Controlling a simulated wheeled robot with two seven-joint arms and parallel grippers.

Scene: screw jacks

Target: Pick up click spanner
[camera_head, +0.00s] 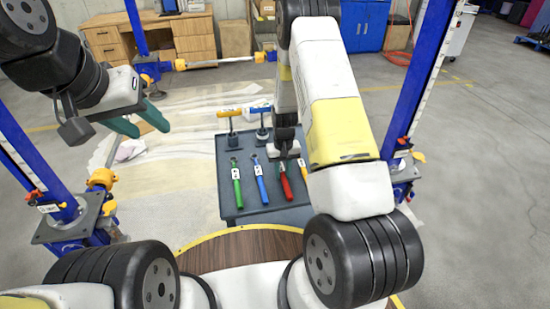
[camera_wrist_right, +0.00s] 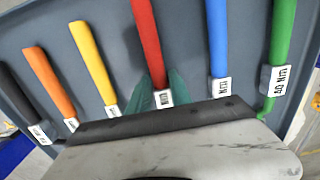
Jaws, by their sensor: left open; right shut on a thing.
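A row of click spanners with coloured handles and white labels lies on the grey tray table (camera_head: 240,211). The red spanner (camera_head: 286,187) is between the green fingers of my right gripper (camera_wrist_right: 161,88), which is shut on it near its label. The red handle (camera_wrist_right: 148,40) shows clearly in the right wrist view; whether it is lifted I cannot tell. The green spanner (camera_head: 236,185) and blue spanner (camera_head: 261,182) lie to the left, and a yellow one (camera_head: 304,177) to the right, partly behind my right arm. My left gripper (camera_head: 142,126) is open and empty, away from the table.
In the wrist view an orange spanner (camera_wrist_right: 50,80) and a black one (camera_wrist_right: 22,100) lie beyond the yellow. Blue lift posts (camera_head: 427,70) stand on both sides.

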